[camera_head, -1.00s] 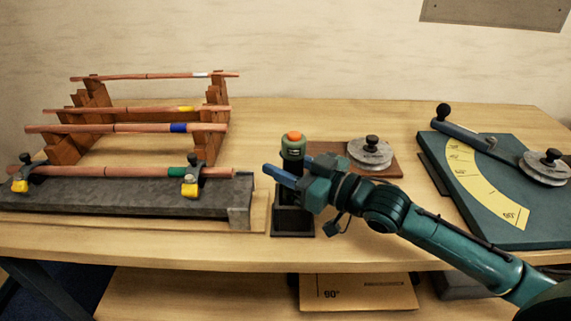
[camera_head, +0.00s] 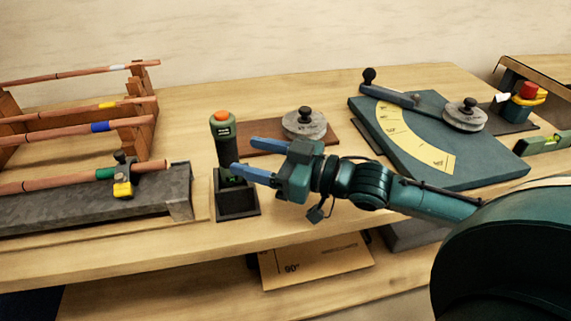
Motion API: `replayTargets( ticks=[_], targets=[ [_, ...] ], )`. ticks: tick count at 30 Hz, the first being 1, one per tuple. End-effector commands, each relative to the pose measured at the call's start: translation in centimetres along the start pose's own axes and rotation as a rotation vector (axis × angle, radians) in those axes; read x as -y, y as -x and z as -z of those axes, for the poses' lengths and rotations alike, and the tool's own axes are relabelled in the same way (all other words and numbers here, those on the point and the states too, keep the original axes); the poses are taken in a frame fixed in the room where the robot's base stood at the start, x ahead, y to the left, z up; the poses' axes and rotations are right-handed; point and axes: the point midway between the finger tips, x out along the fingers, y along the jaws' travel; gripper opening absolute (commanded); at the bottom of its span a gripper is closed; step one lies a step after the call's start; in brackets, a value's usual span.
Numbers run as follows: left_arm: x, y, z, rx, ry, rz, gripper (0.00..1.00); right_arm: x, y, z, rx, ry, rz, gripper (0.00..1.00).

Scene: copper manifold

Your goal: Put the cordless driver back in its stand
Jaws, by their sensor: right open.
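The cordless driver (camera_head: 222,134), green and black with an orange top, stands nearly upright with its lower end in the black square stand (camera_head: 238,205). The stand is near the table's front edge. My right gripper (camera_head: 242,156) is open and empty, with its blue fingers pointing left at the driver. The near fingertip overlaps the driver's right edge in the picture; I cannot tell whether they touch. The far fingertip is just right of the driver. The near finger hides a small part of the driver's lower body. My left gripper is not in view.
A wooden board with a grey round weight (camera_head: 305,122) lies behind my gripper. A teal bending plate (camera_head: 480,165) is to the right, and a red and yellow tool (camera_head: 526,93) beyond it. Copper pipes on a wooden rack (camera_head: 133,135) and a grey block (camera_head: 150,195) are left.

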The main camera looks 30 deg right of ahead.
Motion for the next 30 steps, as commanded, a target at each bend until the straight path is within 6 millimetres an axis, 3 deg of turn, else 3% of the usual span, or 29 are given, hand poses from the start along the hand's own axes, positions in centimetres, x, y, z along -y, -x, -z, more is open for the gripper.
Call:
replayTargets(
  ticks=[13,30],
  targets=[
    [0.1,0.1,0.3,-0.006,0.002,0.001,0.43,0.0,4.7,0.0,0.002,-0.002,-0.001,0.59],
    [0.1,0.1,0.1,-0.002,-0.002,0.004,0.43,0.1,5.7,0.1,-0.002,0.0,0.002,0.59]
  ],
)
